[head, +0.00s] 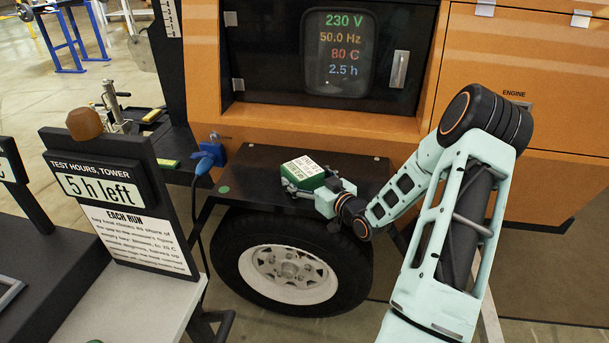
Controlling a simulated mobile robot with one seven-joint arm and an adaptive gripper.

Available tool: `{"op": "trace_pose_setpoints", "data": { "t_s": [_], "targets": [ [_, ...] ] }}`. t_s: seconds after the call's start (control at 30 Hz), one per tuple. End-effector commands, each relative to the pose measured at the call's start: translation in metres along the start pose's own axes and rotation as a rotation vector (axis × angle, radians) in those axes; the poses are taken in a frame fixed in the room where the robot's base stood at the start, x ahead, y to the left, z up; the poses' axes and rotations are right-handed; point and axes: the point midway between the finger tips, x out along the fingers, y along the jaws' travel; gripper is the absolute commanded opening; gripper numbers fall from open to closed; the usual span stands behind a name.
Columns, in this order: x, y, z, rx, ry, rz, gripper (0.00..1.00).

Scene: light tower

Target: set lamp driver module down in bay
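A small green box-like module (304,174) with a white printed label on top, which looks like the lamp driver module, is over the left part of a black shelf above the wheel. My gripper (301,186) reaches it from the right, and its fingers close around the module's near side. The fingers partly hide the module's lower edge. I cannot tell whether the module touches the shelf or is just above it. No bay can be clearly made out in this view.
The black shelf (362,174) is bare beside the module. A blue plug (210,157) with a cable is at its left. Behind stands an orange cabinet with a lit display (340,50). A sign reading "5 h left" (103,189) stands at left. A tyre (243,267) is below.

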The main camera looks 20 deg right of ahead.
Motion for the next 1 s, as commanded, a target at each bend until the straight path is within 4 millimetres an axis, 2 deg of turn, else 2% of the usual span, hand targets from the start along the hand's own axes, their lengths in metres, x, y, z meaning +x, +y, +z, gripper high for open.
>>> {"op": "trace_pose_setpoints", "data": {
  "t_s": [0.07,0.43,0.77,1.0],
  "targets": [
    [0.000,0.000,0.000,0.000,0.000,0.000,0.67],
    [0.000,0.000,-0.002,-0.001,0.004,0.000,0.26],
    [-0.001,0.000,-0.008,-0.002,0.004,0.000,0.26],
    [-0.006,0.000,-0.038,-0.005,0.005,0.000,0.26]
  ]
}}
